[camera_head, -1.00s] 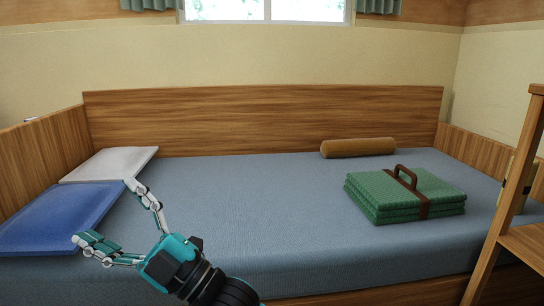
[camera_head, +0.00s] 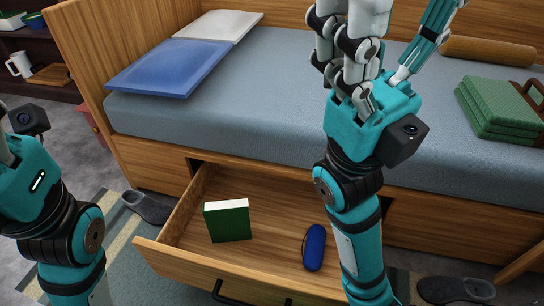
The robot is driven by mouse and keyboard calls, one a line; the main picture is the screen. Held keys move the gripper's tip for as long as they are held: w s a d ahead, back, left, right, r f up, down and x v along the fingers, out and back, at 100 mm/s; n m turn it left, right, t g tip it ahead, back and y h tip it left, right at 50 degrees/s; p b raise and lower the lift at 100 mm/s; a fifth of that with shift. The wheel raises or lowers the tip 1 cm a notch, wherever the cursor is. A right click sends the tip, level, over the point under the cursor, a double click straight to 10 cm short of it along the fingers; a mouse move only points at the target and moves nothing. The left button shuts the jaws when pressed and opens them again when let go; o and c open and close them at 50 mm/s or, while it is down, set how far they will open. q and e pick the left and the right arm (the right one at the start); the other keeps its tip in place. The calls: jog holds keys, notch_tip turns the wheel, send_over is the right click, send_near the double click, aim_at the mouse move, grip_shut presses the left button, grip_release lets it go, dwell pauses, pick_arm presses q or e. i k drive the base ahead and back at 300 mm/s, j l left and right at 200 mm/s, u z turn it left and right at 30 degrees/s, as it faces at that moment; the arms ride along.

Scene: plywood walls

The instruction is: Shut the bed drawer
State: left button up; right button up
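The bed drawer (camera_head: 189,264) is pulled out from under the bed (camera_head: 260,95). Its wooden front panel is toward me, with a black handle (camera_head: 237,299) at the bottom edge of the view. A green book-like box (camera_head: 228,221) stands inside, and a blue oblong case (camera_head: 314,247) lies to its right. My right gripper (camera_head: 398,25) is raised over the bed, fingers spread and empty; its arm crosses in front of the drawer's right part and hides it. My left gripper (camera_head: 8,160) is at the left edge, left of the drawer, with its fingers mostly out of view.
A blue pillow (camera_head: 168,68) and a white pillow (camera_head: 220,25) lie on the bed's left end. A folded green blanket (camera_head: 497,108) and a brown bolster (camera_head: 487,50) are at right. Grey slippers (camera_head: 147,207) (camera_head: 456,290) are on the floor. A dark shelf with a white mug (camera_head: 20,64) stands at far left.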

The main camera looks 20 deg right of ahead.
aim_at(267, 269)
jog(key=k+z, duration=0.5)
jog(key=k+l+z, duration=0.1)
jog(key=k+z, duration=0.25)
jog(key=z, duration=0.15)
